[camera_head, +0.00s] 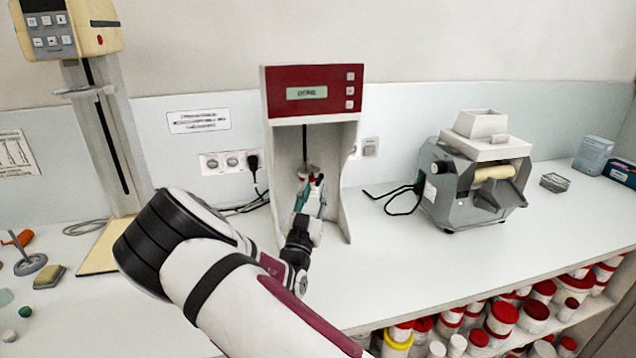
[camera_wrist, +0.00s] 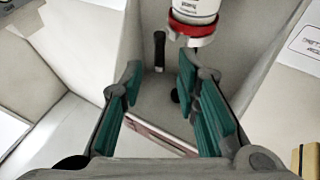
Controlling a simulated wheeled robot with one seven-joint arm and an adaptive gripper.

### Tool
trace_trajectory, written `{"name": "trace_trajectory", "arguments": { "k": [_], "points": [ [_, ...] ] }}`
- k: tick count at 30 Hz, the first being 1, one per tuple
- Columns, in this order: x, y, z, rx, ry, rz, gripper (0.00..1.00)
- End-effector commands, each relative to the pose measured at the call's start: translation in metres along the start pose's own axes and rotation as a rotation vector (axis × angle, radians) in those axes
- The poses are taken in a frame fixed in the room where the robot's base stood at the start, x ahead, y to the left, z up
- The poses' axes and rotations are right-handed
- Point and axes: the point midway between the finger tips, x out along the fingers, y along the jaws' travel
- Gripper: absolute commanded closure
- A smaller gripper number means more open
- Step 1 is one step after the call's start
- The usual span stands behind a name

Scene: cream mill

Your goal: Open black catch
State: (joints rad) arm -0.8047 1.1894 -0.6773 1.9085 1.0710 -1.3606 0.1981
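My gripper (camera_head: 311,196) reaches into the open bay of a white mixer with a red head panel (camera_head: 308,92). In the wrist view its teal-padded fingers (camera_wrist: 161,72) stand apart with nothing between their tips. Beyond them, a short black bar (camera_wrist: 159,48) shows on the bay's inner wall, and a dark round knob (camera_wrist: 175,96) is partly behind the right finger. I cannot tell which of these is the black catch. A white jar with a red rim (camera_wrist: 194,20) shows at the top, above and right of the fingertips. A grey round holder (camera_head: 307,171) is near the gripper.
The bay's side walls (camera_head: 345,190) stand close on both sides of my gripper. A grey mill (camera_head: 475,180) is to the right, and a cream stand machine (camera_head: 103,140) to the left. Red-lidded jars (camera_head: 502,317) fill the shelf below. Bench space before the mill is clear.

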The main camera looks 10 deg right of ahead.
Motion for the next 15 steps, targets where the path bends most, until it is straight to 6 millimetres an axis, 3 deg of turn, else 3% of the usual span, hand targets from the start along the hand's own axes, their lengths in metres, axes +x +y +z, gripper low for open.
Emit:
{"name": "trace_trajectory", "arguments": {
  "k": [6,15],
  "points": [
    [0.029,0.000,0.000,0.000,0.001,0.000,0.71],
    [0.038,0.000,0.000,-0.001,0.000,-0.001,0.71]
  ]
}}
